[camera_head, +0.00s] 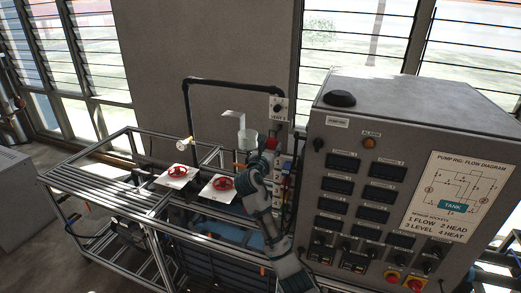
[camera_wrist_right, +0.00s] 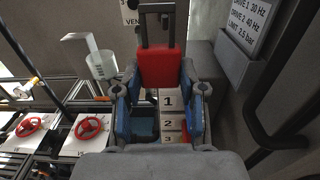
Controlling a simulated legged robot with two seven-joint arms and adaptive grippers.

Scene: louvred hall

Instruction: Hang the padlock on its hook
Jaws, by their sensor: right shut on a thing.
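The red padlock (camera_wrist_right: 160,68) is between the fingers of my right gripper (camera_wrist_right: 158,105) in the right wrist view, its grey shackle pointing up. My right gripper is shut on it. In the head view the right gripper (camera_head: 262,158) is at the left side of the grey cabinet, with a small part of the red padlock (camera_head: 272,143) showing at its tip. A column of numbered plates (camera_wrist_right: 168,101) is behind and below the padlock. I cannot make out the hook for certain in either view. My left gripper is not in view.
The grey control cabinet (camera_head: 335,112) stands close on the right. A white cup-like vessel with a bent strip (camera_head: 240,138) is just left of the gripper. Two red handwheels (camera_head: 176,172) sit on the metal frame bench (camera_head: 87,172). A black pipe (camera_head: 222,82) arches behind.

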